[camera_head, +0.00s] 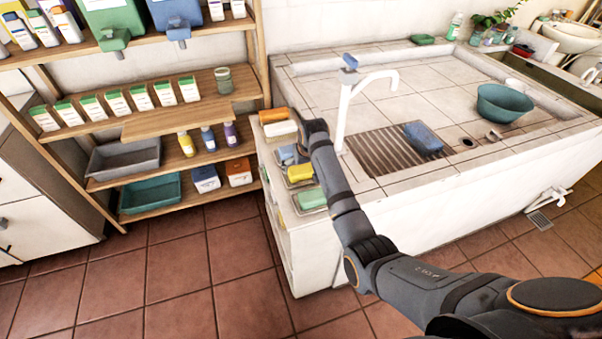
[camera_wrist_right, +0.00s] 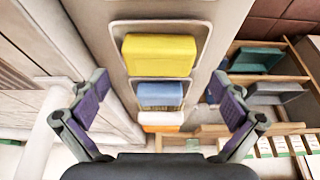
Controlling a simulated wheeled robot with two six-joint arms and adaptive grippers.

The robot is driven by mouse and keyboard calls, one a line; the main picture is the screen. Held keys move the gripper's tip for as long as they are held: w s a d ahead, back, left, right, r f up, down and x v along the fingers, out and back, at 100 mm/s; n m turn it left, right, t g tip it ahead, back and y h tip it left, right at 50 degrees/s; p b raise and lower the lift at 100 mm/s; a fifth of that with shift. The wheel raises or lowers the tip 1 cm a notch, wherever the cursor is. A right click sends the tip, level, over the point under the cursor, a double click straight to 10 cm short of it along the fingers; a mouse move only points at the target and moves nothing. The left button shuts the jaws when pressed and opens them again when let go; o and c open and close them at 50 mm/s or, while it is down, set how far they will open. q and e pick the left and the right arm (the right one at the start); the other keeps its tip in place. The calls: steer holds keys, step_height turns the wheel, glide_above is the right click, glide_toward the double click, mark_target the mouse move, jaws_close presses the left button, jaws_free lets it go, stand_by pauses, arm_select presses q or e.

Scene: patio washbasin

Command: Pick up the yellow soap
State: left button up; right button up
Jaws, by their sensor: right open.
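The yellow soap (camera_head: 300,173) lies in a tray on the narrow ledge at the left end of the washbasin. In the right wrist view it is a yellow block (camera_wrist_right: 158,55) at top centre, beyond and between my open fingers. My right gripper (camera_wrist_right: 158,84) is open and empty, with one finger on each side of the row of soaps. In the head view my right gripper (camera_head: 298,146) is partly hidden by its own wrist, above the ledge near the blue soap (camera_head: 287,154). My left gripper is not in view.
A green soap (camera_head: 312,198) lies on the near side of the yellow one, and an orange soap (camera_head: 273,115) at the far end. The white tap (camera_head: 345,110) stands right of the ledge. A wooden shelf (camera_head: 175,120) with bottles and boxes stands on the left.

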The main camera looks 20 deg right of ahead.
mark_target(301, 169)
steer(key=x, duration=0.5)
steer(key=shift+w+r, duration=0.15)
steer(key=shift+r, duration=0.1)
steer(key=shift+c, duration=0.4)
steer(key=c, duration=1.1)
steer(key=shift+o, duration=0.2)
steer(key=shift+r, duration=0.55)
steer(key=s+d+r+b, duration=0.1)
steer(key=s+d+r, duration=0.7)
steer(key=s+r, duration=0.3)
steer(key=shift+d+r, duration=0.35)
steer(key=shift+r, duration=0.1)
